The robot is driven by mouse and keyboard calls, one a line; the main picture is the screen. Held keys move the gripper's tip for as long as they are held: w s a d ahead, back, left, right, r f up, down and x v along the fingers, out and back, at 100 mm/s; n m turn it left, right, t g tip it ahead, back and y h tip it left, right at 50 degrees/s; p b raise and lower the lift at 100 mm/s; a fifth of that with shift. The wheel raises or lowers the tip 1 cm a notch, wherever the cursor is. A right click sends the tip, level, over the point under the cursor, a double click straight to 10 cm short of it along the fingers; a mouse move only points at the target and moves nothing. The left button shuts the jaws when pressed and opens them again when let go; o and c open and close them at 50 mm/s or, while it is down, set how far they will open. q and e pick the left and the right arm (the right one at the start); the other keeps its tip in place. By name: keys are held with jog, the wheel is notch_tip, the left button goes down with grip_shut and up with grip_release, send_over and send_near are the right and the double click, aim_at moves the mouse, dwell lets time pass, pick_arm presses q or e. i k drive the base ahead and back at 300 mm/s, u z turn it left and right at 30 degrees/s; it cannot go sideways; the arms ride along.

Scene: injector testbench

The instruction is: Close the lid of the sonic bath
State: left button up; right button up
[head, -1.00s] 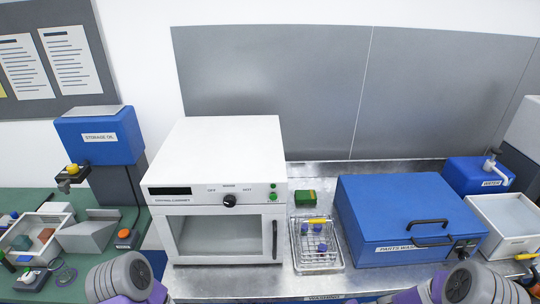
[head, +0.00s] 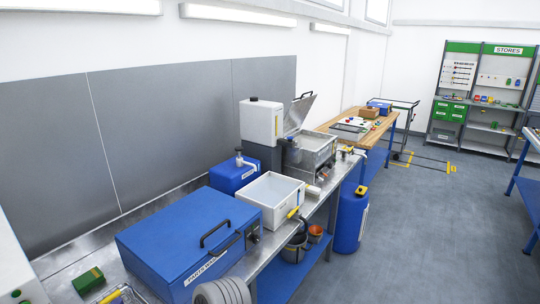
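The sonic bath (head: 314,156) looks to be the steel box on the metal bench, beyond the white basin. Its lid (head: 299,112) stands open, tilted up at the back, with a black handle at its top edge. Part of its left side is hidden by a white container and a dark stand. A grey ribbed part of my arm (head: 222,292) shows at the bottom edge, well short of the bath. Neither gripper's fingers are in view.
The blue parts washer (head: 160,240), white basin (head: 270,195) and blue water container (head: 232,175) stand on the bench before the bath. Pots and a blue drum (head: 350,220) stand below and beside it. Open floor (head: 420,230) lies to the right.

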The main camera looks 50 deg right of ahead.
aim_at(298, 111)
jog(key=z, duration=2.3)
jog(key=i, duration=0.45)
jog(key=z, duration=0.75)
jog(key=i, duration=1.95)
jog(key=u, duration=0.5)
jog(key=i, duration=1.7)
jog(key=u, duration=0.9)
